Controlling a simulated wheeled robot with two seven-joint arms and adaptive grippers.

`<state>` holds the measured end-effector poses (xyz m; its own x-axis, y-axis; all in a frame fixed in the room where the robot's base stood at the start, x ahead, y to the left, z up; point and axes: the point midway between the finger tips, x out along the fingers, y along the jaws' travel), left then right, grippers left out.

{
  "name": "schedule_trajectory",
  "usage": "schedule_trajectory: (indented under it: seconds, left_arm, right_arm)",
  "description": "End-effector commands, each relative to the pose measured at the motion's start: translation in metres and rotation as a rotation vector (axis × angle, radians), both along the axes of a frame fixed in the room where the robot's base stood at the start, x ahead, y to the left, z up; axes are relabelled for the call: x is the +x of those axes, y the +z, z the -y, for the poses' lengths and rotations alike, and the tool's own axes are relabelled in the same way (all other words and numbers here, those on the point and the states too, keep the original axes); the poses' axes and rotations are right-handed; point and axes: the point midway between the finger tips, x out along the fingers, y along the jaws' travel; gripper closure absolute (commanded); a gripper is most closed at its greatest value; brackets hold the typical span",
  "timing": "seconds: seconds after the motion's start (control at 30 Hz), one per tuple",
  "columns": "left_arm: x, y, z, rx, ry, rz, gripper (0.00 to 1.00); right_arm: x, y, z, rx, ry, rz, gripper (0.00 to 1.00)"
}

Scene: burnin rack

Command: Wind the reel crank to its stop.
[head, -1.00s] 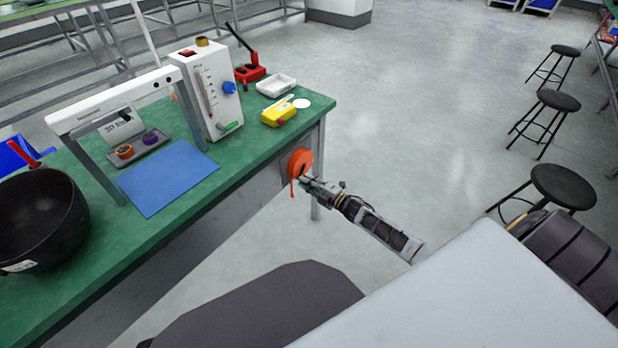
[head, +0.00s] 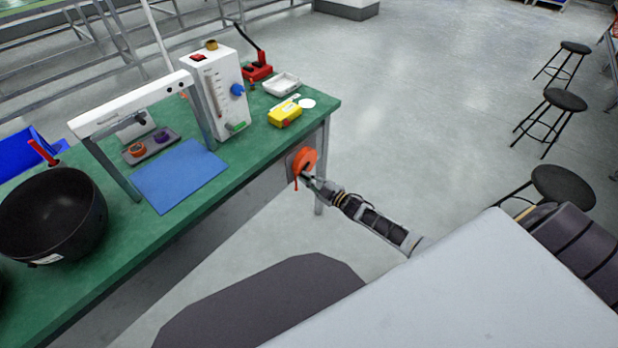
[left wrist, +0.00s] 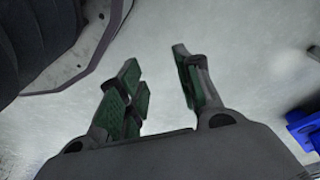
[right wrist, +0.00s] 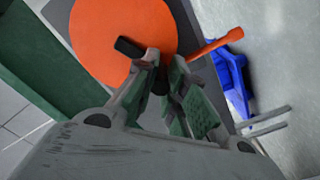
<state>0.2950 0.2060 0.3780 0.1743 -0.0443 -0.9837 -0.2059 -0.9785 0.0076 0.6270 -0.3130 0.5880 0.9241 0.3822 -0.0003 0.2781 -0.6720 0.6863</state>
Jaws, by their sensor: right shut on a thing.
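The orange reel (head: 303,160) is mounted on the front side of the green bench, near its right corner. It also shows large in the right wrist view (right wrist: 112,38), with an orange arm sticking out to its right. My right gripper (head: 308,179) is at the reel. In the right wrist view its fingers (right wrist: 160,75) are shut on the dark crank handle (right wrist: 130,47), whose end shows just beyond the fingertips. My left gripper (left wrist: 158,75) is open and empty over the grey floor, away from the reel.
The green bench (head: 100,238) carries a black bowl (head: 50,215), a blue mat (head: 180,175), a white flow meter box (head: 215,90) and a yellow device (head: 285,113). Black stools (head: 565,100) stand at the right. The floor between is clear.

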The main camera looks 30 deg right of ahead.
Motion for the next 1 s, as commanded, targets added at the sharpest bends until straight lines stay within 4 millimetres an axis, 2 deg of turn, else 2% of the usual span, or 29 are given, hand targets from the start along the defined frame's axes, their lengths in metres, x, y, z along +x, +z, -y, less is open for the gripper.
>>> schedule_trajectory:
  seconds: [0.2,0.4,0.97,1.0]
  left_arm:
    - [-0.006,-0.020,-0.008,0.008,0.003,0.009,0.66]
    - [-0.009,-0.030,-0.012,0.012,0.005,0.017,0.66]
    - [-0.010,-0.035,-0.013,0.012,0.005,0.022,0.66]
    - [-0.010,-0.035,-0.013,0.012,0.005,0.022,0.66]
  right_arm:
    - [-0.001,0.005,-0.002,0.086,0.001,-0.036,1.00]
    - [-0.001,0.007,-0.003,0.136,0.001,-0.057,1.00]
    - [-0.001,0.008,-0.003,0.158,0.001,-0.065,1.00]
    - [-0.001,0.008,-0.003,0.158,0.001,-0.065,0.84]
